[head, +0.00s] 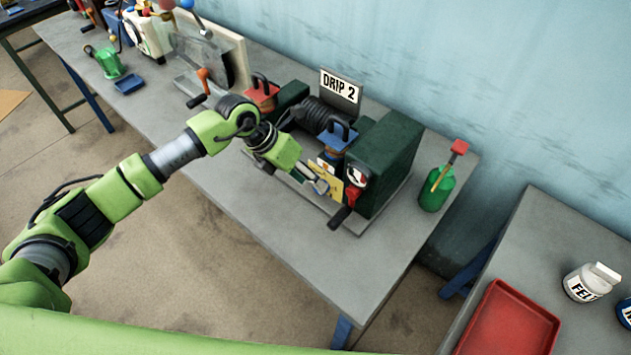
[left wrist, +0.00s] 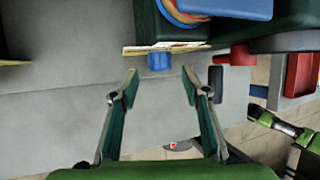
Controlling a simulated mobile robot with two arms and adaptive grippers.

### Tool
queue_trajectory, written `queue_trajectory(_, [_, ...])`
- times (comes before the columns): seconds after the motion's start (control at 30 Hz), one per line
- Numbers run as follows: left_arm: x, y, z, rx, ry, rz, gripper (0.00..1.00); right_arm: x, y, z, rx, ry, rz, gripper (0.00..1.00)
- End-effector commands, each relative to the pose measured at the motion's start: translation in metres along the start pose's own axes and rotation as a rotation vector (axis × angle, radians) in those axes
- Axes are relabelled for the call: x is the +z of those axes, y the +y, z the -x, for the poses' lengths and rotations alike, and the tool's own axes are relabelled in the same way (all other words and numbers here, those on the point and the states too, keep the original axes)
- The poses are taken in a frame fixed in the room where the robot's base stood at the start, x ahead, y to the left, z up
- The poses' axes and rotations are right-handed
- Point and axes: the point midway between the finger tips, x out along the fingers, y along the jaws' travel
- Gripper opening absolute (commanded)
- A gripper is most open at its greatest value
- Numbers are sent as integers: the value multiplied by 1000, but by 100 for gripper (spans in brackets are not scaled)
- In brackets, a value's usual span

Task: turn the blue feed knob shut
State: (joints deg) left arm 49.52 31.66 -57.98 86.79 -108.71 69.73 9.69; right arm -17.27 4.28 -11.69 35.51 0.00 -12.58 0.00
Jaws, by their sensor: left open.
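The blue feed knob (left wrist: 160,61) shows in the left wrist view, sticking out below the edge of a yellowish plate on the dark green machine. My left gripper (left wrist: 156,86) is open and empty. Its two fingers point toward the knob, one to each side of its line, with the knob just beyond the tips. In the head view my left gripper (head: 312,178) is low at the front of the machine (head: 385,165) marked DRIP 2, by the yellow plate (head: 327,167). The fingers largely hide the knob there. My right gripper is not in view.
A black-handled crank (head: 341,216) with a red hub sits close right of the gripper. A blue block (head: 338,138) is on the machine above. A green bottle (head: 437,188) stands to the right. The grey bench front (head: 300,240) is clear.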

Motion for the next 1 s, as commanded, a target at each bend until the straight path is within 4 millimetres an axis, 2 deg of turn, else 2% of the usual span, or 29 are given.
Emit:
queue_trajectory(0.1, [0,-2,-19,-2,2,0,42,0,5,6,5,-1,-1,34])
queue_trajectory(0.23, [0,-1,-32,-1,0,1,42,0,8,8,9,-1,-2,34])
queue_trajectory(0.6, [0,0,-38,0,0,-2,42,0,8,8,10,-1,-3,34])
queue_trajectory(0.63, [0,0,-38,0,0,-1,37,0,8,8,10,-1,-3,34])
queue_trajectory(0.77, [0,0,-38,0,0,-1,4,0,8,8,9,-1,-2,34])
queue_trajectory(1.0, [-1,1,-38,-7,0,3,4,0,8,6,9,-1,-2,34])
